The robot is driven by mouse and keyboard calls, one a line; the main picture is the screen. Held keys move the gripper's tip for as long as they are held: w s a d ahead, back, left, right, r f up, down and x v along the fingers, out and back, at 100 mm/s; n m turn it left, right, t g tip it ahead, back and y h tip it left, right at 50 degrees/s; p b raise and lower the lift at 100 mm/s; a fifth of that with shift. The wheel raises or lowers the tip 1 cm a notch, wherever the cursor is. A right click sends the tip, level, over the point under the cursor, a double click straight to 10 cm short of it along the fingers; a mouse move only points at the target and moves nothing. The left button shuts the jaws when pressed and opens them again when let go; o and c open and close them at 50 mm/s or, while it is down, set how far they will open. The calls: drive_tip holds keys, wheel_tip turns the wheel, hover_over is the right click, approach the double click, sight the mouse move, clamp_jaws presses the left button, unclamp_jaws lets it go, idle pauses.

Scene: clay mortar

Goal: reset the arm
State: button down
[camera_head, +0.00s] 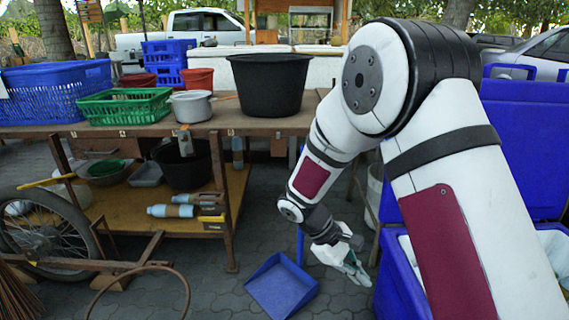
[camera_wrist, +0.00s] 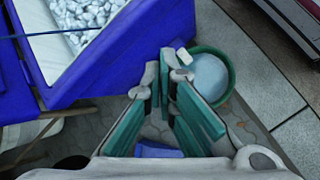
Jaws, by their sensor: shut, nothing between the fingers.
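My gripper (camera_head: 354,268) hangs low on the right side of the head view, with the arm bent downward over the paved ground. It is right of the blue dustpan and beside the blue bin. In the wrist view, the green-padded fingers of my gripper (camera_wrist: 165,88) are shut with nothing held between them. A round green container with pale contents (camera_wrist: 222,58) shows just beyond the right finger. Part of the fingers is small and unclear in the head view.
A blue bin (camera_head: 398,291) stands close right of my gripper; it holds white lumps in the wrist view. A blue dustpan (camera_head: 282,288) lies left. A wooden table (camera_head: 60,131) holds baskets, a pot and a black tub (camera_head: 269,88). A bicycle wheel (camera_head: 42,238) is far left.

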drive_tip(key=s+d+r+m+y, duration=0.2)
drive_tip(key=s+r+m, duration=0.1)
drive_tip(key=s+r, duration=0.5)
drive_tip(key=s+d+r+m+y, duration=0.1)
drive_tip(key=s+d+r+m, duration=0.1)
drive_tip(key=s+r, duration=0.6)
drive_tip(key=s+a+r+m+t+y, duration=0.1)
drive_tip(key=s+r+m+y, duration=0.15)
drive_tip(key=s, duration=0.55)
drive_tip(key=s+a+r+m+t+y, duration=0.1)
drive_tip(key=s+r+m+y, duration=0.15)
drive_tip(key=s, duration=0.55)
wheel_tip(320, 180, up, 36)
drive_tip(key=t+p, duration=0.4)
drive_tip(key=p, duration=3)
drive_tip(key=shift+s+n, duration=0.2)
drive_tip(key=shift+n, duration=0.2)
drive_tip(key=shift+r, duration=0.1)
